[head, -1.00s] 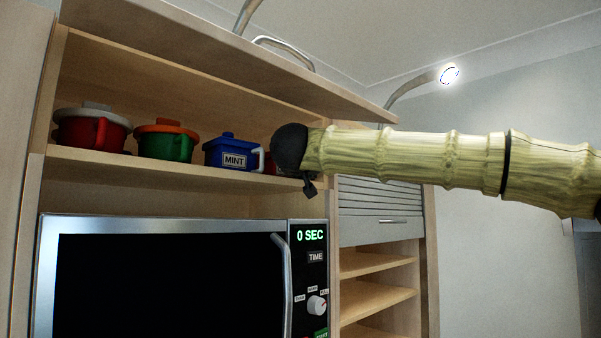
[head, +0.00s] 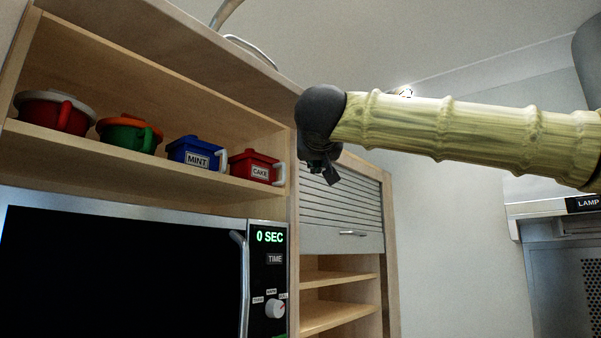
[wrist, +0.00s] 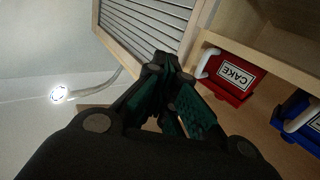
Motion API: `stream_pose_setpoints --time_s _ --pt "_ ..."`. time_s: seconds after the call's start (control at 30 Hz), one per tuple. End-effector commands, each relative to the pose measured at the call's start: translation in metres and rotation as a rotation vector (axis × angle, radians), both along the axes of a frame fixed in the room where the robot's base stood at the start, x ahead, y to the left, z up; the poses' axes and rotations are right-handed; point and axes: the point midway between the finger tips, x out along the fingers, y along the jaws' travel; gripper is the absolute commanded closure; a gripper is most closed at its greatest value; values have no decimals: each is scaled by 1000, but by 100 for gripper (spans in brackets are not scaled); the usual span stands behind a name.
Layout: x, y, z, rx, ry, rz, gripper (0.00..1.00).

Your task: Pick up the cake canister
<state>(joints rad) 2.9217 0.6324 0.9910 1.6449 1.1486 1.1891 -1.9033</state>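The cake canister (head: 257,168) is a red lidded box with a white handle and a CAKE label. It stands at the right end of the open shelf in the head view. In the wrist view the cake canister (wrist: 232,76) is right of the fingers, its label tilted. My gripper (head: 328,178) is to the right of the canister in the head view, apart from it, in front of the slatted shutter. In the wrist view the fingers of my gripper (wrist: 168,70) slant inward and come together at the tips, with nothing seen between them.
A blue mint canister (head: 196,153) stands close left of the cake canister, then a green pot (head: 128,134) and a red pot (head: 55,112). The microwave (head: 120,270) is below the shelf. The raised cabinet door (head: 190,45) is above. A slatted shutter (head: 335,215) is to the right.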

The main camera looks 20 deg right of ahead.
Motion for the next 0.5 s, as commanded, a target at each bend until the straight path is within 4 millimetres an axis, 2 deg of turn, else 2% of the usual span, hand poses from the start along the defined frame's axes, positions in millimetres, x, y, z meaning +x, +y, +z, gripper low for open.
stream_pose_setpoints --time_s 0.2,0.5 --pt "-12 -6 -1 -2 1 0 100" --pt "-14 -6 0 -2 1 0 100"
